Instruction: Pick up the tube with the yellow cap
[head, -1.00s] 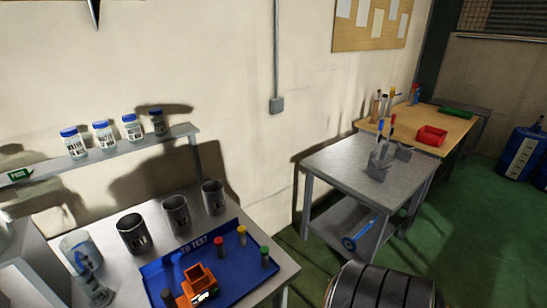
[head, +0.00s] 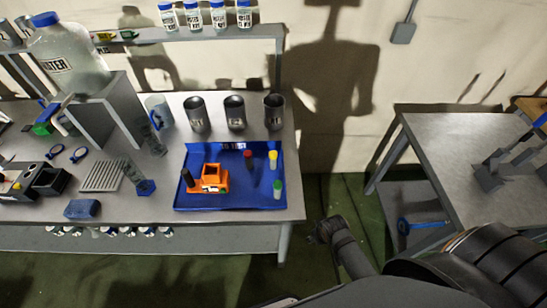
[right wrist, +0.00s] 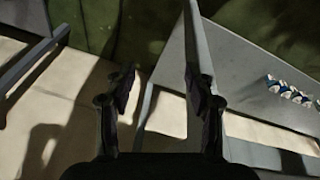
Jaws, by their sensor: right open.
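The tube with the yellow cap (head: 273,159) stands at the right side of a blue tray (head: 230,201) on the left table. A red-capped tube (head: 249,158) is to its left and a green-capped tube (head: 277,189) is nearer to me. My right gripper (head: 320,231) is low, beyond the table's right edge and apart from the tubes. In the right wrist view my right gripper (right wrist: 160,97) is open, with nothing between its fingers. My left gripper is not in view.
An orange device (head: 210,180) and a dark-capped tube (head: 187,178) are in the tray's left part. Dark cups (head: 234,113) stand behind the tray. A grey table (head: 455,150) stands at right, with green floor between the tables.

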